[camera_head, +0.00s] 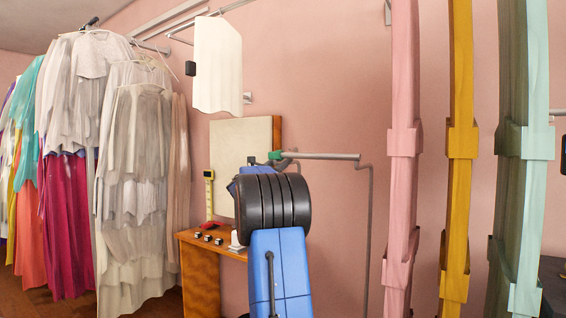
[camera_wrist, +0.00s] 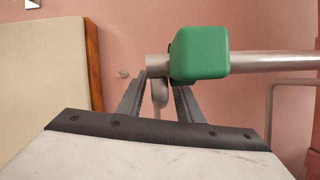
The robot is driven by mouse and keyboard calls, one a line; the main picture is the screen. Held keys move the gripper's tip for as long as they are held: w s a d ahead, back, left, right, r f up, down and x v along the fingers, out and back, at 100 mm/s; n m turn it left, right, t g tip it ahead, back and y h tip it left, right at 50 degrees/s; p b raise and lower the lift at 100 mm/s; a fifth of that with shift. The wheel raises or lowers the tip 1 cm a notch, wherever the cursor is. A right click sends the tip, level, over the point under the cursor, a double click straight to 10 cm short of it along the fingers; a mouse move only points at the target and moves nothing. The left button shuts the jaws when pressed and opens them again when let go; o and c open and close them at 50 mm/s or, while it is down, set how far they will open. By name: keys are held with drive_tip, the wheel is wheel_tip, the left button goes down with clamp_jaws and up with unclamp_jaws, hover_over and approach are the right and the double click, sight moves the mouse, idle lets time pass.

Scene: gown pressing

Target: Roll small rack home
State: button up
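The small rack's grey metal top bar (camera_head: 325,156) runs level in the head view, with a post going down at its right end. A green block (camera_head: 275,157) sits near the bar's left end. In the wrist view the bar (camera_wrist: 275,61) crosses the upper right, and the green block (camera_wrist: 200,53) covers part of the right finger's tip. My gripper (camera_wrist: 159,85) has its two fingers apart just below the bar's left end. A short grey piece hangs between them, with no clear contact. The rack's base is hidden in the head view.
A wooden table (camera_head: 200,285) with a cream upright board (camera_head: 240,150) stands behind my arm. A crowded garment rail (camera_head: 150,46) fills the left.

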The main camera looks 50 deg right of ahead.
drive_tip(key=v, duration=1.7)
drive_tip(key=shift+f, duration=0.1)
drive_tip(key=s+a+f+m+t+y, duration=0.1)
drive_tip(key=s+a+f+m+y, duration=0.9)
drive_tip(key=s+a+f, duration=0.95)
drive_tip(key=s+a+f+m+t+y, duration=0.1)
drive_tip(key=s+a+f+y, duration=0.3)
drive_tip(key=a, duration=0.5)
drive_tip(key=s+a+f+m+t+y, duration=0.1)
drive_tip(key=s+a+f+y, duration=0.3)
drive_tip(key=a, duration=0.6)
drive_tip(key=s+a+f+m+t+y, duration=0.1)
drive_tip(key=s+a+f+m+y, duration=0.2)
drive_tip(key=a+f, duration=0.5)
drive_tip(key=a+y, duration=0.1)
drive_tip(key=a, duration=0.1)
drive_tip(key=shift+s+a+t, duration=0.25)
drive_tip(key=shift+s+t, duration=0.15)
drive_tip(key=shift+o, duration=0.3)
